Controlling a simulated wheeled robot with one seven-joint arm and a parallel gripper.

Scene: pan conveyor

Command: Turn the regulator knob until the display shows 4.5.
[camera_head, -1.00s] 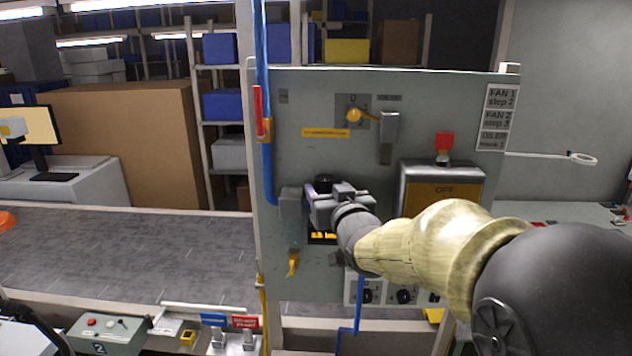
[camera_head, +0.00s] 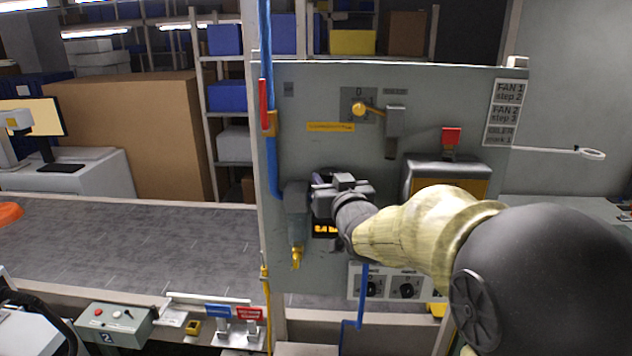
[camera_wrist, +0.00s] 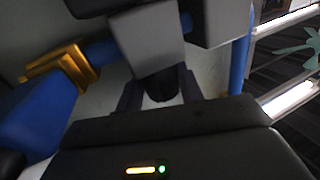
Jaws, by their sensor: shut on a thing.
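My gripper (camera_head: 322,197) is at the grey panel (camera_head: 437,110), shut on the regulator knob. In the head view the knob is mostly hidden behind the gripper. In the wrist view a dark round knob (camera_wrist: 160,86) shows between the fingers (camera_wrist: 160,98). The orange-lit display (camera_head: 325,229) sits just below the gripper. Its right part is covered by my arm; its digits are small and look like 2.4, but I cannot read them surely.
A blue pipe (camera_head: 267,60) with a red-handled valve (camera_head: 265,106) runs down the panel's left side. A yellow rotary switch (camera_head: 359,109) and a box with a red top (camera_head: 451,137) are above and right. Small dials (camera_head: 408,289) lie below my arm.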

